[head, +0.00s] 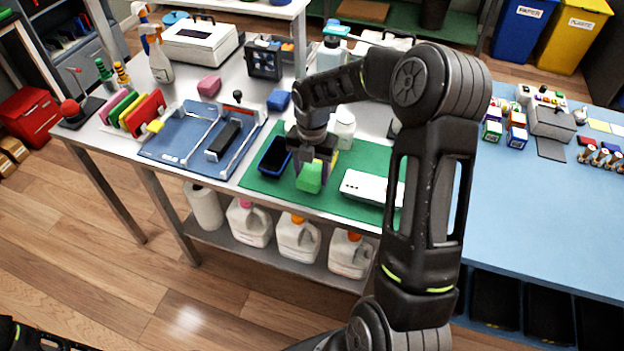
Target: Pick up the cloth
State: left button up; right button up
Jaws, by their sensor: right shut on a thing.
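The green cloth (309,179) is a folded piece in the head view, at the middle of the green mat (262,184). My right gripper (313,162) comes down from above and is shut on the cloth, which hangs below the fingers. I cannot tell whether the cloth's lower edge touches the mat. A yellow thing shows partly behind the gripper. Only a dark part of my left arm shows at the bottom left corner; its gripper is not in view.
A dark blue tray (273,157) lies left of the cloth and a white device (370,188) lies right of it. A white bottle (344,128) stands behind. A blue tray (170,146) with rails is further left. My right arm hides part of the table.

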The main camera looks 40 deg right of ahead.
aim_at(312, 172)
notch_tip(312, 172, up, 7)
jog(key=shift+b, duration=0.4)
